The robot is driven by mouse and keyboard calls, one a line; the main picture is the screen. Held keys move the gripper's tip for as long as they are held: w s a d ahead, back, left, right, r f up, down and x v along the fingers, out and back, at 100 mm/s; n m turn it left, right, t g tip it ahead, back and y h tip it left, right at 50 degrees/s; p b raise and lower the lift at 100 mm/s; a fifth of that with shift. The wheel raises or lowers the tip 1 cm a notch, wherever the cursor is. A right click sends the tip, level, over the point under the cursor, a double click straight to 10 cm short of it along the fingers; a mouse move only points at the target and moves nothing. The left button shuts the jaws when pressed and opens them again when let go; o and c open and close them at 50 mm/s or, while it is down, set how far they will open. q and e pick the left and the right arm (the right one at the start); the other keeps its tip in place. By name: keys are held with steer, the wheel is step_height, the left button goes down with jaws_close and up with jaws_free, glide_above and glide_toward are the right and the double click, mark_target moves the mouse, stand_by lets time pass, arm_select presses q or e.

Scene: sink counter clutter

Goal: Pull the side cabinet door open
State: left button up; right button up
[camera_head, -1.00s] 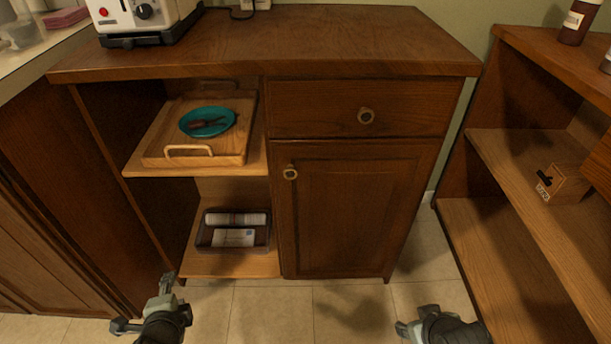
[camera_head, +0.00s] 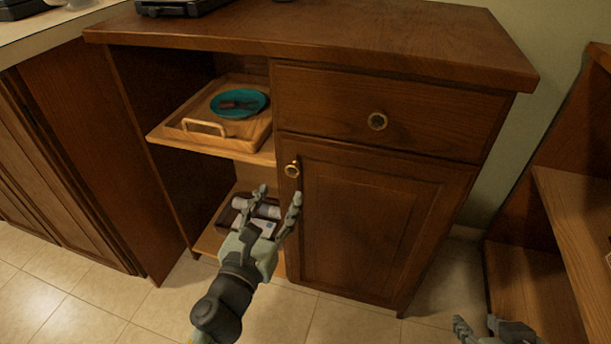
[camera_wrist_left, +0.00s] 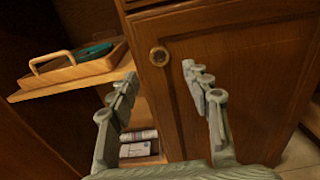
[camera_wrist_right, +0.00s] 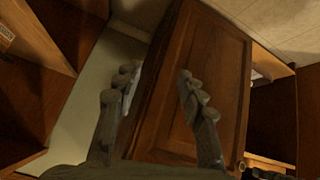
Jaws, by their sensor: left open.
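The side cabinet door (camera_head: 365,220) is a brown wood panel below a drawer and sits closed. Its round brass knob (camera_head: 292,169) is at the upper left of the door. My left gripper (camera_head: 277,197) is open and empty, in front of the cabinet and a little below the knob. In the left wrist view the knob (camera_wrist_left: 159,56) shows beyond and between the open fingers, apart from them. My right gripper (camera_head: 475,326) is low at the bottom right, away from the door. In the right wrist view its fingers (camera_wrist_right: 158,80) are spread with nothing between them.
The drawer (camera_head: 390,108) with its own knob is above the door. Open shelves at the left hold a wooden tray (camera_head: 252,137) with a teal plate (camera_head: 240,103) and, lower, a bin partly hidden by my left gripper. Another shelf unit (camera_head: 560,210) stands at the right.

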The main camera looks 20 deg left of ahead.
mark_target(292, 172)
arm_select(q)
steer(key=w+p, duration=0.1)
steer(key=w, duration=0.5)
steer(key=shift+w+r, duration=0.1)
steer(key=shift+w, duration=0.2)
steer(key=shift+w+d, duration=0.1)
steer(key=shift+w, duration=0.45)
arm_select(e)
steer(key=s+d+f+g+h, duration=0.1)
steer(key=s+d+f+g, duration=0.1)
steer(key=s+d+g, duration=0.1)
steer(key=shift+s+d+m, duration=0.3)
steer(key=shift+s+d, duration=0.2)
steer(key=shift+s, duration=0.45)
steer(key=shift+f, duration=0.1)
arm_select(q)
jaws_close()
